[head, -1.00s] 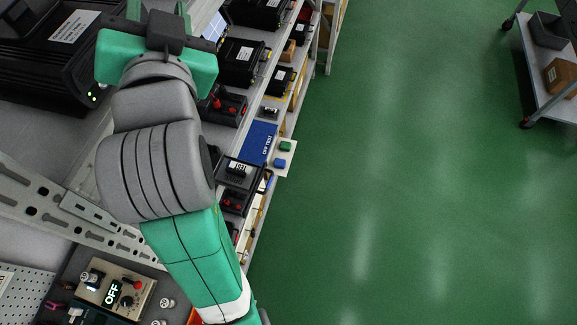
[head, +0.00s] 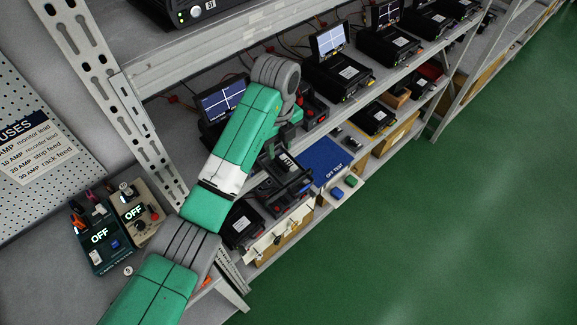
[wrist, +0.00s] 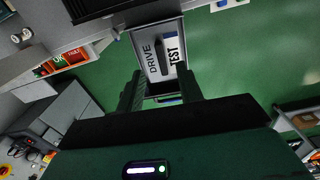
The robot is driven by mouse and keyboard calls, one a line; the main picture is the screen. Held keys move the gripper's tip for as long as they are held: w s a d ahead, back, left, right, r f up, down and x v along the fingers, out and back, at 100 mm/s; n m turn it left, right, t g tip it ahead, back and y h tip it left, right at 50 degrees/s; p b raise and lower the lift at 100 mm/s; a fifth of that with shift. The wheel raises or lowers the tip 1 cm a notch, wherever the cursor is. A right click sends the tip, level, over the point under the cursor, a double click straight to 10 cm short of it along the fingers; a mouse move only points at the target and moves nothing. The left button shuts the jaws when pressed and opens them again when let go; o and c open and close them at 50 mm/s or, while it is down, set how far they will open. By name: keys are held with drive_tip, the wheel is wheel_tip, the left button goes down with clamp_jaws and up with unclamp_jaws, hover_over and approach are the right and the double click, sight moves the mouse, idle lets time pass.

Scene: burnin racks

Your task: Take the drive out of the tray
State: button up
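In the wrist view a grey tray (wrist: 139,38) lies straight ahead, with the words DRIVE and TEST on light labels. A dark upright bar, seemingly the drive's handle (wrist: 158,58), stands between the labels. My gripper (wrist: 161,76) points at it with its two dark fingers apart, one on each side, and gaps show between them and the bar. In the head view my gripper hangs over the lower shelf, partly hidden by my arm. A black unit with a white label (head: 287,163) is just below it. Contact cannot be made out.
Black units with screens (head: 338,78) stand behind. An upright perforated post (head: 105,75) is left of my arm. The green aisle floor (head: 430,230) is clear.

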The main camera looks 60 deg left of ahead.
sight(280, 161)
wheel_tip(280, 161, down, 5)
drive_tip(key=shift+f+p, duration=0.15)
drive_tip(key=shift+p, duration=0.25)
drive_tip(key=shift+c, duration=0.5)
clamp_jaws()
